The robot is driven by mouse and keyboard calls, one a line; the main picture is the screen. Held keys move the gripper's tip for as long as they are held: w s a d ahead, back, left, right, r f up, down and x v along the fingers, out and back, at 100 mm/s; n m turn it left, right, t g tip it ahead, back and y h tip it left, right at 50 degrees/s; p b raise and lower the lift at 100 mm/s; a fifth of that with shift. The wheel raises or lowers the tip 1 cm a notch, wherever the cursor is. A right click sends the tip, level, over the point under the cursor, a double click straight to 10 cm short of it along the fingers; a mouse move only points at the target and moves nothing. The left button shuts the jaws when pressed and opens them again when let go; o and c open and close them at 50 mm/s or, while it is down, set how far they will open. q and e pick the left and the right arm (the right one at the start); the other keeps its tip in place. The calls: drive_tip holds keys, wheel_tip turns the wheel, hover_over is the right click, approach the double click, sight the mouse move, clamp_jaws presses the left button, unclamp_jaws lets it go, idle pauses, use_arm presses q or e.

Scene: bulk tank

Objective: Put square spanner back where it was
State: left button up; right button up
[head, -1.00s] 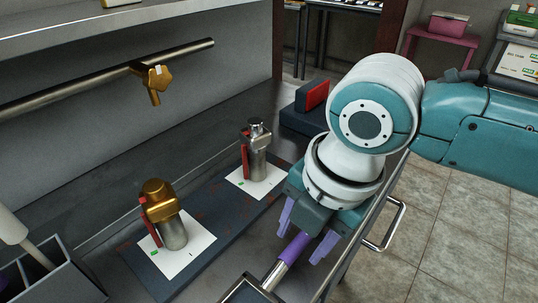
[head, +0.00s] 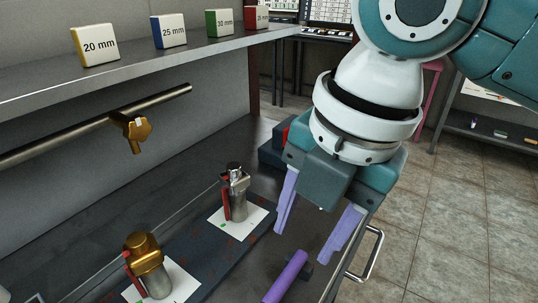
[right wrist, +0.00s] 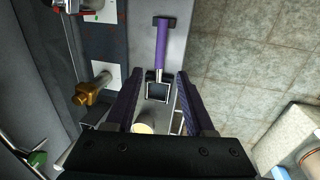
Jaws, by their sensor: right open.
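The square spanner, with its purple handle (head: 287,278), lies along the bench's right side in the head view. It also shows in the right wrist view (right wrist: 162,48), where a metal shaft runs from the handle to a dark square frame (right wrist: 157,91). A dark block (head: 308,262) sits at the handle's far end. My right gripper (head: 315,240) is open and empty, with its purple fingers spread above and apart from the handle. The spanner's near end is cut off in the head view. My left gripper is not in view.
Two metal cylinders, one brass-topped (head: 146,255) and one silver (head: 235,190), stand on white cards on a dark mat. A brass valve (head: 134,128) hangs from a pipe. A shelf above holds labelled blocks (head: 95,45). A metal handle (head: 367,255) juts from the bench's right edge.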

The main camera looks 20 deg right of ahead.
drive_tip(key=s+a+f+m+t+y, duration=0.1)
drive_tip(key=s+a+f+m+y, duration=0.2)
drive_tip(key=s+m, duration=0.6)
drive_tip(key=s+d+f+m+h, duration=0.1)
drive_tip(key=s+d+m+h, duration=0.3)
drive_tip(key=d+m, duration=0.5)
drive_tip(key=s+m, duration=0.1)
drive_tip(key=m, duration=0.4)
drive_tip(key=shift+s+d+f+m+t, duration=0.25)
drive_tip(key=shift+d+f+m+t, duration=0.1)
drive_tip(key=shift+d+m+t, duration=0.05)
wheel_tip(320, 180, up, 43)
drive_tip(key=p, duration=4.3)
